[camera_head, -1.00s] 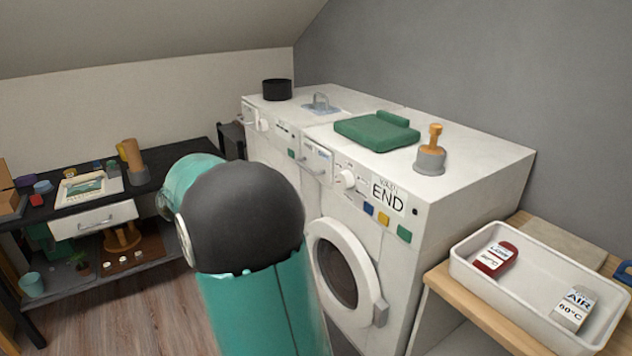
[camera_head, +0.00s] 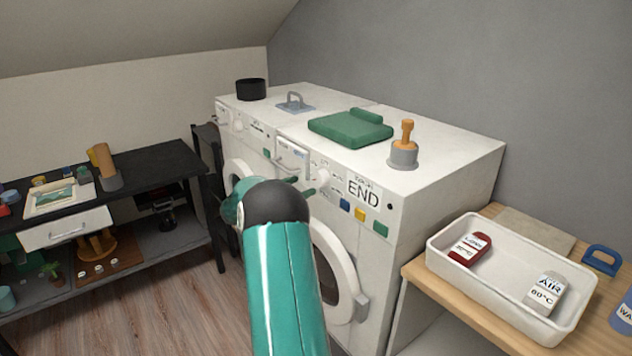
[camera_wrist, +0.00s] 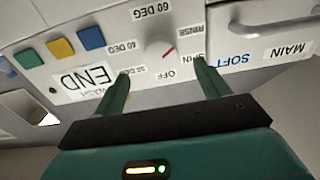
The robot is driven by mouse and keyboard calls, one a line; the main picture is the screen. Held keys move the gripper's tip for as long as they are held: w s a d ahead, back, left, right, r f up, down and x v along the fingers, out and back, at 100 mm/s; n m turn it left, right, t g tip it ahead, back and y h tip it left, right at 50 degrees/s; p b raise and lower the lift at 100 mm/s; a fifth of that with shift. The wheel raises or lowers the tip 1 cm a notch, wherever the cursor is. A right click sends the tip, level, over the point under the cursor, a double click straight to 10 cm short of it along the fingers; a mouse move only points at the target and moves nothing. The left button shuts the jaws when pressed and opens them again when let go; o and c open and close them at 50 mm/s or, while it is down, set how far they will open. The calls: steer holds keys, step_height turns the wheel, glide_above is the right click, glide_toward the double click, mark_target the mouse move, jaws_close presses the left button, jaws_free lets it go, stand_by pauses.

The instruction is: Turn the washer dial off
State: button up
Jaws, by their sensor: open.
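The washer dial (camera_wrist: 157,50) is a round white knob with a red pointer mark, and it also shows in the head view (camera_head: 323,176). My gripper (camera_wrist: 160,70), two green fingers, is open in front of the panel, with the dial framed between the fingertips but apparently not gripped. It also shows in the head view (camera_head: 300,187), left of the dial. The washer (camera_head: 440,180) is white with a round door.
An END label (camera_head: 363,192) and coloured buttons sit beside the dial; a drawer handle (camera_wrist: 270,28) is on its other side. A green folded cloth (camera_head: 350,128) and a stamp-like orange-handled object (camera_head: 404,145) lie on top. A white tray (camera_head: 500,312) stands at right.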

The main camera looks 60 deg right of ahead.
mark_target(317, 180)
steer(key=x, duration=0.6)
steer(key=shift+s+d, duration=0.15)
steer(key=shift+d, duration=0.2)
steer(key=shift+c, duration=0.4)
steer(key=c, duration=0.9)
